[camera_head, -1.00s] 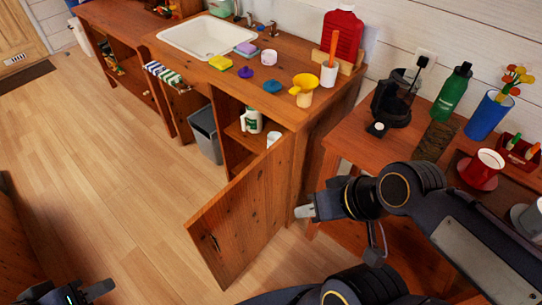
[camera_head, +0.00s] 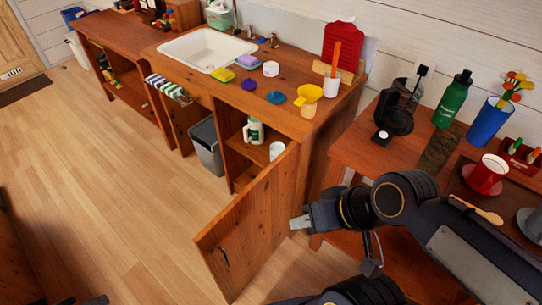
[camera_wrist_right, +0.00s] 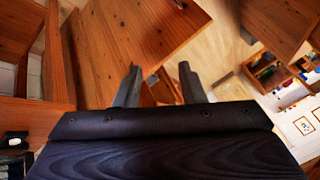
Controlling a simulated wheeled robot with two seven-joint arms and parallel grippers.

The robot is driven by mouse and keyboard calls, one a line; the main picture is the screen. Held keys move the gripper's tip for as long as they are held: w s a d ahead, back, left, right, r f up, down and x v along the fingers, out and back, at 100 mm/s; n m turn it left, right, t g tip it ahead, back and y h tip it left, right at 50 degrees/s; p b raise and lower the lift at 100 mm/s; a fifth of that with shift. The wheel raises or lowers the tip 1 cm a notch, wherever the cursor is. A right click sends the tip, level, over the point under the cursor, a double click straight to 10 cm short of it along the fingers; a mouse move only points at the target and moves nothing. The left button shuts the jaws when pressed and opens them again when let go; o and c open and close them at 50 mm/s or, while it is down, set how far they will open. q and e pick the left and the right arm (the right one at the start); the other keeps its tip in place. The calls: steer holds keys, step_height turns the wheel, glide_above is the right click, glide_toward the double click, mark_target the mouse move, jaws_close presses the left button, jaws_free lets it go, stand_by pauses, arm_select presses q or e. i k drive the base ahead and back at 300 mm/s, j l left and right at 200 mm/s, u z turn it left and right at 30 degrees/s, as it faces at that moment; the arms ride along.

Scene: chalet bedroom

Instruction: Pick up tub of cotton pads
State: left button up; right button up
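A white cup-like container (camera_head: 277,151) stands in the open cabinet under the counter, partly behind the door. I cannot tell for sure which one holds cotton pads. My right gripper (camera_head: 300,222) is in front of the open cabinet door, well below and away from both. In the right wrist view its two fingers (camera_wrist_right: 158,76) are apart with nothing between them. Only dark slivers of my left gripper (camera_head: 94,301) show at the bottom left edge.
The open cabinet door (camera_head: 245,225) juts into the room beside my right gripper. A white bottle (camera_head: 253,131) stands in the cabinet. A yellow funnel (camera_head: 308,98) and blue pieces sit near the counter's front edge. A side table (camera_head: 362,150) holds a coffee maker and bottles.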

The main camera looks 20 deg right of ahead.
mark_target(276, 148)
steer(key=i+j+z, duration=0.15)
steer(key=j, duration=0.2)
steer(key=i+j+z, duration=0.3)
steer(key=j, duration=0.45)
steer(key=i+j+z, duration=0.15)
steer(key=j, duration=0.3)
steer(key=i+j+z, duration=0.15)
steer(key=j, duration=0.25)
steer(key=i+j+z, duration=0.2)
steer(key=i+j, duration=0.15)
steer(key=i, duration=0.2)
steer(key=i+j+z, duration=0.25)
steer(key=i+j, duration=0.2)
steer(key=i, duration=0.1)
